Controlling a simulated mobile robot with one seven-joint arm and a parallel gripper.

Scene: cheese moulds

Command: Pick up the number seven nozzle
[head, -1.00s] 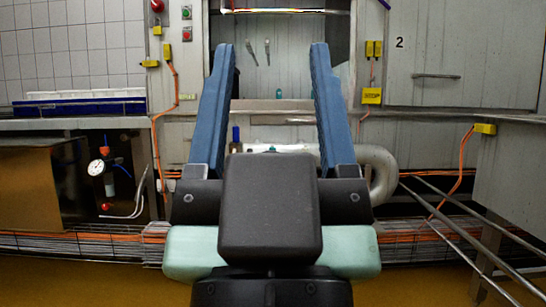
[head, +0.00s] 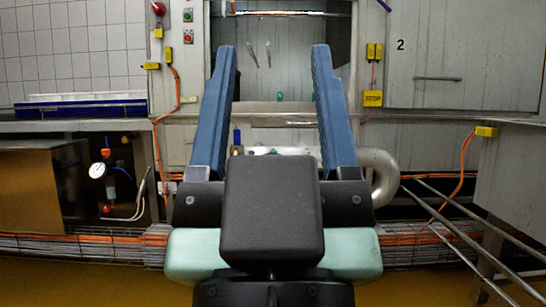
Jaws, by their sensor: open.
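My gripper (head: 274,52) points forward in the middle of the head view, its two blue fingers wide apart with nothing held between them. I cannot pick out a nozzle marked seven. Two thin, pale, elongated items (head: 251,54) (head: 268,53) show on the back wall of the recess, seen between the fingers but well beyond them. A small teal item (head: 280,96) stands on the recess ledge. Any numbers on these are too small to read. My gripper's dark body and fingers hide part of the scene behind them.
A metal counter (head: 70,126) with a blue and white tray (head: 80,109) is at left, above a pressure gauge (head: 97,170). A curved pipe (head: 384,175) lies behind the right finger. Metal rails (head: 460,235) cross the lower right. Yellow floor (head: 100,285) shows at the bottom.

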